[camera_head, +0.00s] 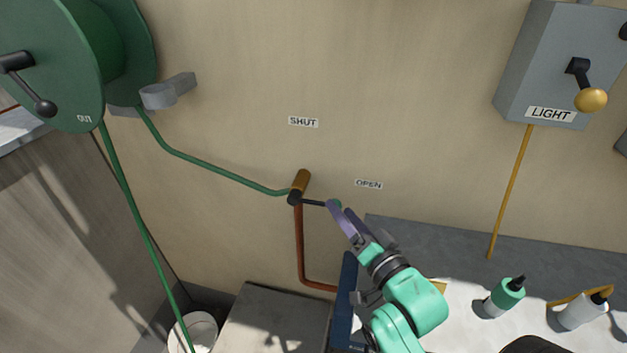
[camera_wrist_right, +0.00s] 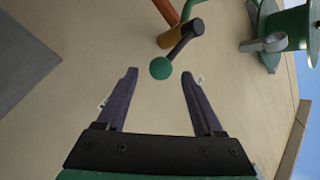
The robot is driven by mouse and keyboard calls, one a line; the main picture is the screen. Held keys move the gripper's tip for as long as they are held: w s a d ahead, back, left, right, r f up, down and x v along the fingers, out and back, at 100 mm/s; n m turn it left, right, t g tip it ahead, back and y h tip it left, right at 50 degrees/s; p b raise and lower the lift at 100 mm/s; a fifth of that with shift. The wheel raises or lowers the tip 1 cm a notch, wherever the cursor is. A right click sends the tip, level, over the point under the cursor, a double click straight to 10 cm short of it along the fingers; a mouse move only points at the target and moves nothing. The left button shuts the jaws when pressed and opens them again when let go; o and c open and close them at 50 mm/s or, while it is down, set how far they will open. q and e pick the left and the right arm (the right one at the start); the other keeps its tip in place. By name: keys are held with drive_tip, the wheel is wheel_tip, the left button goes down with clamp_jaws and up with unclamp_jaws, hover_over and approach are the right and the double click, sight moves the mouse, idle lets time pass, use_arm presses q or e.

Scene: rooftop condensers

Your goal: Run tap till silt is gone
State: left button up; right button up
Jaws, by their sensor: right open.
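The tap (camera_head: 302,181) is a brass body on the wall with a black lever ending in a green knob (camera_head: 335,204). The lever points right, below the OPEN label (camera_head: 368,184) and away from the SHUT label (camera_head: 303,121). My right gripper (camera_head: 342,210) is at the lever's end. In the right wrist view its purple fingers (camera_wrist_right: 158,76) are spread, and the green knob (camera_wrist_right: 161,68) lies between or just beyond their tips; contact is unclear. A green hose (camera_head: 200,163) runs from tap to reel. Another length reaches a white bucket (camera_head: 209,323); water and silt cannot be made out. My left gripper is out of view.
The green hose reel (camera_head: 55,70) hangs upper left. A grey LIGHT box (camera_head: 540,60) with a yellow-knobbed lever is upper right. A green-capped bottle (camera_head: 505,296) and a white bottle (camera_head: 580,312) stand on the right-hand surface.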

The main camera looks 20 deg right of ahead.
sight(315, 202)
drive_tip(key=w+b, duration=0.2)
drive_tip(key=b, duration=0.1)
drive_tip(key=shift+a+f, duration=0.2)
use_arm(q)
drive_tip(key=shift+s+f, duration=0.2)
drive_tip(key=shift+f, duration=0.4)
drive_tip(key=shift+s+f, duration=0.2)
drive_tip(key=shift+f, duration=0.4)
use_arm(e)
drive_tip(key=w, duration=0.4)
drive_tip(key=shift+w+a+r, duration=0.1)
drive_tip(key=shift+w+a, duration=0.05)
drive_tip(key=shift+w, duration=0.1)
clamp_jaws()
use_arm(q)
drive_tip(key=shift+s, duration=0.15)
